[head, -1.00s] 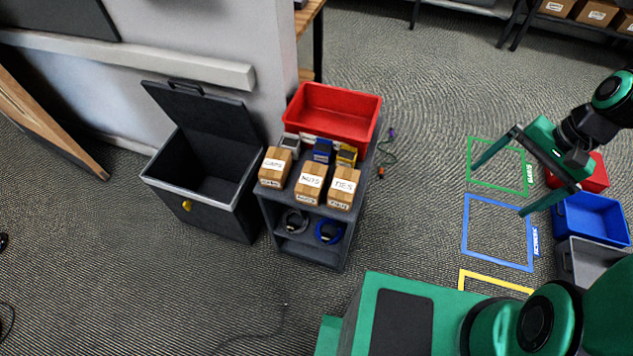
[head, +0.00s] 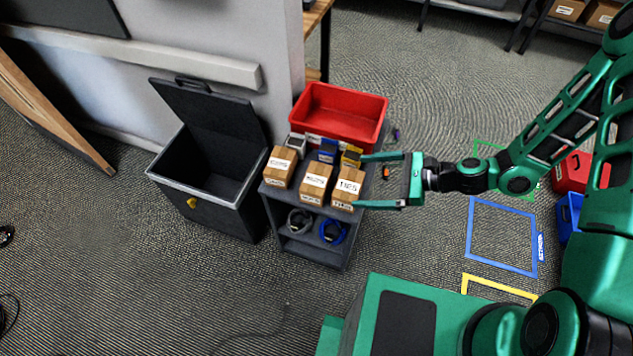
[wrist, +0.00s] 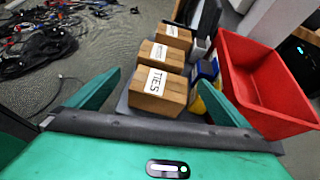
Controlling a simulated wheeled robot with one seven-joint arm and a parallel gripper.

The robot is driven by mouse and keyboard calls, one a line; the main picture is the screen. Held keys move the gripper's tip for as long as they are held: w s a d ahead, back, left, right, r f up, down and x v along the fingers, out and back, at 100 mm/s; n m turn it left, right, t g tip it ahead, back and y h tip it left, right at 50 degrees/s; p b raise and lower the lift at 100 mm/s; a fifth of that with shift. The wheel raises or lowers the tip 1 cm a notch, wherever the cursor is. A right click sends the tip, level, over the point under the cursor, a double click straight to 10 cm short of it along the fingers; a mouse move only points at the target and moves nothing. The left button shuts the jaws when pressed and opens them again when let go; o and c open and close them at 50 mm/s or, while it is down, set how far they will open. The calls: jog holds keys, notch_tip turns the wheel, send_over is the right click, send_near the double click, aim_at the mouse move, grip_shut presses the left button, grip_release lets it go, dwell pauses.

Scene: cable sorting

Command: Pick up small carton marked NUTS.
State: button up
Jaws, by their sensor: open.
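The NUTS carton (head: 315,183) is the middle of three small brown cartons on top of a dark grey cart; its label is hard to read. In the wrist view the middle carton (wrist: 161,56) stands behind the TIES carton (wrist: 157,95). The TIES carton also shows at the right of the row in the head view (head: 347,187). My gripper (head: 360,181) is open and empty, with its fingertips pointing left at the right side of the TIES carton. I cannot tell whether they touch it. In the wrist view its fingers spread wide (wrist: 160,80).
The third carton (head: 280,166) stands at the left. Small grey, blue and yellow items (head: 351,156) and a red bin (head: 340,112) are behind the row. Cable coils (head: 333,231) lie on the lower shelf. An open dark box (head: 212,184) stands left of the cart (head: 322,258).

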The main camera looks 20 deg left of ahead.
aim_at(324, 179)
jog(key=shift+a+f+m+y, duration=0.15)
jog(key=shift+a+m, duration=0.3)
jog(key=shift+a, duration=0.15)
jog(key=shift+a+f+m+y, duration=0.15)
jog(key=shift+a+m, duration=0.3)
jog(key=shift+a, duration=0.1)
jog(key=shift+t, duration=0.4)
jog(key=shift+x, duration=5.15)
jog(key=shift+s, duration=0.15)
jog(key=c, duration=1)
